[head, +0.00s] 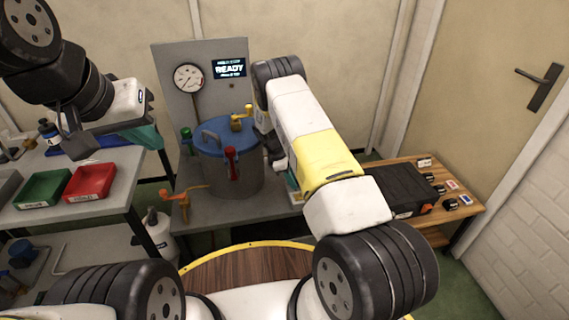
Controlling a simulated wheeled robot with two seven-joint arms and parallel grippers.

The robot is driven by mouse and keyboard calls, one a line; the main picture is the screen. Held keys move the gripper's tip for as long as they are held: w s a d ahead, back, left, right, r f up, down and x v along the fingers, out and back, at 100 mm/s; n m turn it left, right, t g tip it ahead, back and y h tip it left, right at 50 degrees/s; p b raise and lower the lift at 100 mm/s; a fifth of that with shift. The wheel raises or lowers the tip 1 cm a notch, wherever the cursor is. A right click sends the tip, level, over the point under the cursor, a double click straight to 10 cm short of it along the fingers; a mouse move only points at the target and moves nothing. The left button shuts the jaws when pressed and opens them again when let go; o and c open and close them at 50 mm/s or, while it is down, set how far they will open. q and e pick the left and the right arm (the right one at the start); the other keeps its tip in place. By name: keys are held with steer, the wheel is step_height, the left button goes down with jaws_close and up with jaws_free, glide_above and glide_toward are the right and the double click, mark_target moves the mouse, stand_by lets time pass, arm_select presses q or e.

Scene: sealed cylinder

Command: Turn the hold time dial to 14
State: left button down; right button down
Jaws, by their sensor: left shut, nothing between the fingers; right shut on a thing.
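The hold time dial cannot be made out; my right arm covers part of the grey panel (170,75) and the bench below it. The panel carries a round gauge (188,77) and a screen (230,69) reading READY. My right gripper (279,160) is mostly hidden behind its own arm, just right of the grey cylinder (232,177). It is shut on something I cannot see. My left gripper (76,145) is shut and empty, raised over the left table.
The cylinder has a blue lid (215,143), a red handle (232,165) and a yellow fitting (240,118). An orange valve (183,196) stands at the bench front. Green (42,188) and red (90,182) trays lie left. A wooden table (465,187) stands right.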

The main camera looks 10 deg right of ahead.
steer(key=shift+w, duration=0.1)
steer(key=m+g, duration=0.1)
steer(key=m, duration=0.3)
steer(key=shift+w+y, duration=0.1)
steer(key=shift+y, duration=0.3)
steer(key=m+g+y, duration=0.1)
steer(key=m, duration=0.2)
steer(key=shift+w+d+m, duration=0.1)
steer(key=shift+d+m, duration=0.05)
steer(key=shift+m, duration=0.15)
steer(key=m, duration=0.2)
steer(key=m+y, duration=0.1)
steer(key=m, duration=0.1)
steer(key=shift+d+g+y, duration=0.15)
steer(key=shift+g+y, duration=0.15)
steer(key=shift+g, duration=0.1)
steer(key=shift+m+y, duration=0.5)
steer(key=shift+m, duration=1.1)
